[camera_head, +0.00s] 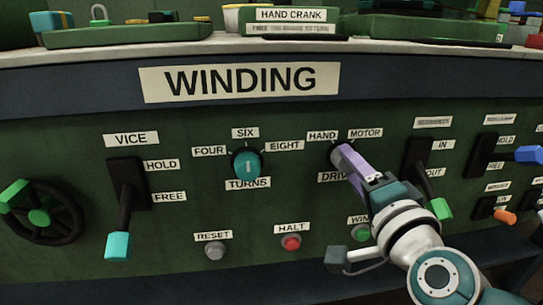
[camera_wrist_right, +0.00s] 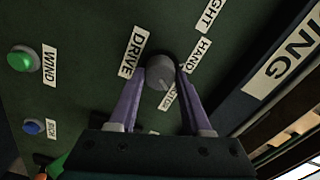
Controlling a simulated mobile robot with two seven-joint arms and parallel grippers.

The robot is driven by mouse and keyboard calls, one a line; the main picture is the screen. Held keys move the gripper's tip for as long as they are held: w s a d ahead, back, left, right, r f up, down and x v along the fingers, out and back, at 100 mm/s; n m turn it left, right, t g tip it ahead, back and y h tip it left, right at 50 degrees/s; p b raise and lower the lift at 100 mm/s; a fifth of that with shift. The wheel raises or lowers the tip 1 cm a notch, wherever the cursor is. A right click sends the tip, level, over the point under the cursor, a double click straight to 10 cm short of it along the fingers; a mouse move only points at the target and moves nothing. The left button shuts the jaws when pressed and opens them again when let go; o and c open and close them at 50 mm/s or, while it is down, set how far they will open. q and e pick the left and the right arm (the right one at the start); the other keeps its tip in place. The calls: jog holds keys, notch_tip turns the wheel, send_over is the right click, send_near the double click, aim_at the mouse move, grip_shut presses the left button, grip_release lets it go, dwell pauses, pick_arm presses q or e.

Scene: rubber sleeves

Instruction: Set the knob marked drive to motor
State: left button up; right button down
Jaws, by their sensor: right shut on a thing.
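The drive knob (camera_wrist_right: 158,72) is a grey round knob on the green panel, with the DRIVE label (camera_wrist_right: 131,52) beside it. The HAND label (camera_wrist_right: 198,54) and the partly hidden MOTOR label (camera_wrist_right: 172,97) are on its other side. My right gripper (camera_wrist_right: 161,74) has its two purple fingers on either side of the knob, shut on it. A thin mark on the knob's face seems to point toward the MOTOR label. In the head view my right gripper (camera_head: 341,153) covers most of the knob and part of the DRIVE label. My left gripper is not in view.
Left of the drive knob is a teal turns knob (camera_head: 246,164). A vice lever (camera_head: 118,243) and a handwheel (camera_head: 40,216) are further left. Below are the reset button (camera_head: 215,250) and red halt button (camera_head: 291,242). A green-tipped lever (camera_head: 440,207) stands close right of my gripper.

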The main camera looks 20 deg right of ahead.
dwell(0.5)
jog(key=shift+c, duration=1.7)
grip_release()
jog(key=p+v, duration=0.2)
jog(key=v, duration=0.8)
jog(key=shift+p, duration=0.3)
jog(key=shift+d, duration=0.1)
